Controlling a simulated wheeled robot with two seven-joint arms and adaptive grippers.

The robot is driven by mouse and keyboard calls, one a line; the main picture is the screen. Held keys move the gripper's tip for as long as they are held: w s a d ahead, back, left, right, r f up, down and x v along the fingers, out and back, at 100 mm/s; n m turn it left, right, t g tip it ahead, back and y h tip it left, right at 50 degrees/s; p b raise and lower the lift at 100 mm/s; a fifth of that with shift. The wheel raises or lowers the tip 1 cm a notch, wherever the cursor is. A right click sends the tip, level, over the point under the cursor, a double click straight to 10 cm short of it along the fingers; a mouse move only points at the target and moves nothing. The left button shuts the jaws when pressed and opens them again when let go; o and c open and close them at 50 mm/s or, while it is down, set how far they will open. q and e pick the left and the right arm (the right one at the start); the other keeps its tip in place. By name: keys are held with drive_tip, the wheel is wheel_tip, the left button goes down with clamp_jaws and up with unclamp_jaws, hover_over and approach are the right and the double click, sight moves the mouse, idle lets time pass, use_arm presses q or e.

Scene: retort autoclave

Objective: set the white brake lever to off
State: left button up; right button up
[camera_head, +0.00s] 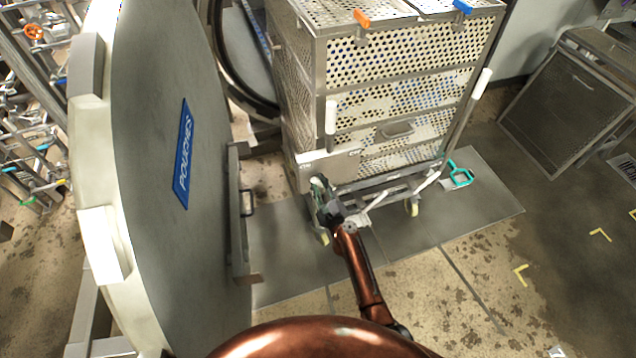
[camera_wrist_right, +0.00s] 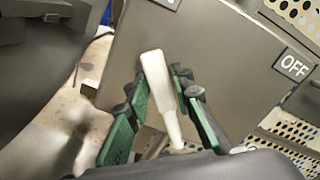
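The white brake lever (camera_wrist_right: 158,85) stands between the two green-padded fingers of my right gripper (camera_wrist_right: 160,110) in the right wrist view. The fingers are spread with a gap on both sides of the lever, and I see no clear grip on it. The lever tilts slightly left against a grey plate (camera_wrist_right: 190,45). An OFF label (camera_wrist_right: 294,65) is at the plate's right, away from the lever. In the head view my right gripper (camera_head: 324,194) is at the cart's lower left corner, under the plate (camera_head: 328,165), and hides the lever. My left gripper is not in view.
The perforated cart (camera_head: 395,95) has two white upright handles (camera_head: 331,117) (camera_head: 482,83). A large round door (camera_head: 150,150) with a blue POUCHES sign (camera_head: 183,155) fills the left. A teal-handled item (camera_head: 460,174) lies right of the cart. Floor at the right is open.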

drive_tip(key=c, duration=0.5)
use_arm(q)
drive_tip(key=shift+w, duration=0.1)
use_arm(e)
clamp_jaws()
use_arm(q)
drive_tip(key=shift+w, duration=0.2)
use_arm(e)
drive_tip(key=shift+r, duration=0.1)
drive_tip(key=shift+w+d+r+m+p, duration=0.15)
drive_tip(key=shift+d+r+m+p, duration=0.35)
drive_tip(key=shift+m, duration=0.3)
drive_tip(key=shift+w+d+m, duration=0.1)
drive_tip(key=shift+d+m, duration=0.25)
drive_tip(key=shift+m, duration=0.25)
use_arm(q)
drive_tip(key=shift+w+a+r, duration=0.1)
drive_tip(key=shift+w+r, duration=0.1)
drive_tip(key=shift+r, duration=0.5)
